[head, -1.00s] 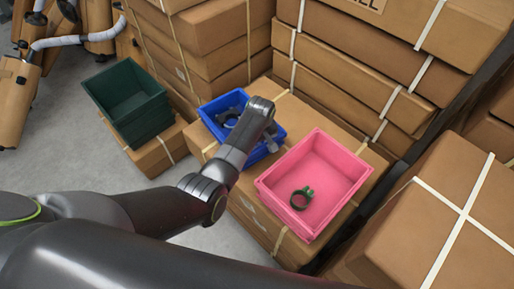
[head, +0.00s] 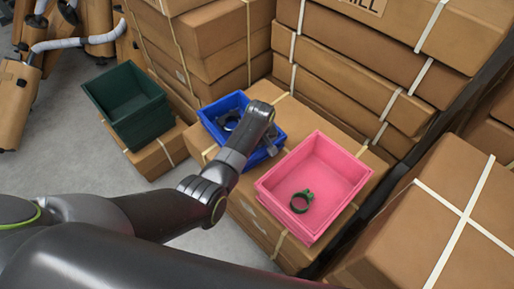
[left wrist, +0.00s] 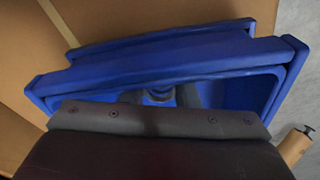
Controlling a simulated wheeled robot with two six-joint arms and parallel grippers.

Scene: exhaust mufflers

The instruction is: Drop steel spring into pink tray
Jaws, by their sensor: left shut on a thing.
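The pink tray (head: 349,144) stands on a cardboard box, with a dark green ring-shaped clamp (head: 301,201) lying in it. The blue tray (head: 209,113) stands just left of it. My left gripper (head: 270,146) is at the right part of the blue tray, pointing down. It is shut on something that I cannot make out. I cannot identify a steel spring in either view. My right gripper is not in view.
A grey ring-shaped part (head: 229,121) lies in the blue tray. A stack of dark green trays (head: 143,123) stands on a box at left. Stacked cardboard boxes (head: 350,70) rise behind the trays, and a strapped box (head: 430,225) stands at right. Grey floor shows at lower left.

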